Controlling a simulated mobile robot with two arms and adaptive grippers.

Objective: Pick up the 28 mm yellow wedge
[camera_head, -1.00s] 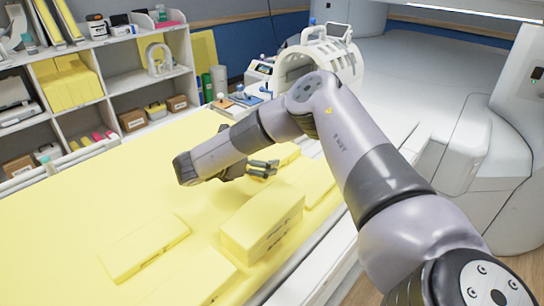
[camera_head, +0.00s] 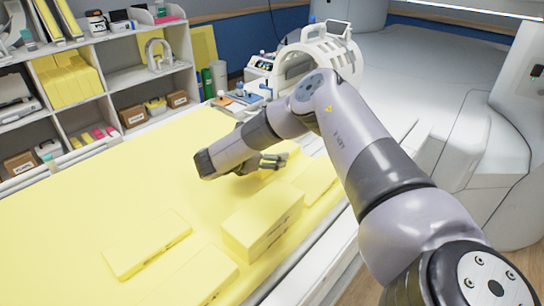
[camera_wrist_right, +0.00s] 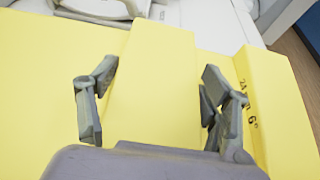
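Several yellow pieces lie on a yellow-covered table, and I cannot tell which is the 28 mm wedge. In the wrist view my right gripper (camera_wrist_right: 157,112) is open. A yellow piece (camera_wrist_right: 155,70) shows between its fingers, with gaps at both sides. I cannot tell how far above it the fingers are. Another yellow piece (camera_wrist_right: 275,105) with partly hidden black print lies just right of the right finger. In the head view the right gripper (camera_head: 276,161) is over the far right part of the table, by a yellow piece partly hidden behind it. My left gripper is out of view.
A taller yellow block (camera_head: 262,222) and a flat yellow piece (camera_head: 147,245) lie nearer. Another flat piece (camera_head: 318,180) lies by the right edge. Shelves (camera_head: 120,75) stand behind left. A white coil (camera_head: 305,65) stands beyond the table. The table's left part is clear.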

